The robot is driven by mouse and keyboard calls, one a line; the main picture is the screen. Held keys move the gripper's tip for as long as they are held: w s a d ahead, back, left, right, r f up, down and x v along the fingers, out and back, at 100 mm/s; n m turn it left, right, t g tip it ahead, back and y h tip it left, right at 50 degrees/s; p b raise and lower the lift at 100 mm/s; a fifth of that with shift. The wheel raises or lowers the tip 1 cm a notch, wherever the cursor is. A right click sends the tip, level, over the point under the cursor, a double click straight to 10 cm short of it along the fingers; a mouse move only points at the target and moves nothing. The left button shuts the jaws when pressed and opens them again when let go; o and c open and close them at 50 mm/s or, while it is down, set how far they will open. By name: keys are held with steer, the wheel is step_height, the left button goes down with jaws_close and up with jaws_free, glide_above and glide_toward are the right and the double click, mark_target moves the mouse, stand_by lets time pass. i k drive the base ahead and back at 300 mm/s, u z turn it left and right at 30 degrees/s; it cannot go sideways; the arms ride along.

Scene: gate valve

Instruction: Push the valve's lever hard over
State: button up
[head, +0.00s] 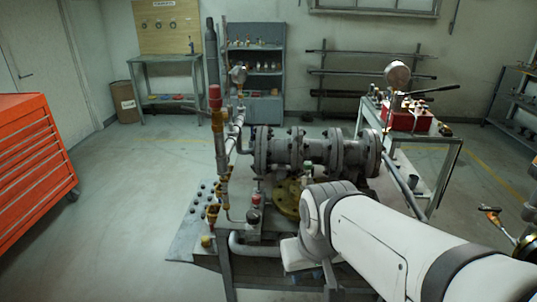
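A grey flanged valve body (315,150) lies across a low stand in the middle of the head view, with a yellow flange (287,198) below it. An upright stem with red and brass fittings (216,115) stands at its left. I cannot tell for certain which part is the valve's lever. A dark handle (432,91) sticks out to the right above a red unit on the cart. My white arm reaches in from the lower right and covers the area in front of the valve. My gripper's fingers do not show; they are hidden behind the arm or out of frame.
A metal cart (436,165) with a red unit (405,117) and a round gauge (397,74) stands right of the valve. A red tool cabinet (35,145) stands at the left. A workbench (168,60) and shelves (256,50) line the back. The left floor is clear.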

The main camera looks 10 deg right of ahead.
mark_target(305, 172)
steer(key=z, duration=0.05)
steer(key=i, duration=1)
steer(key=u, duration=0.1)
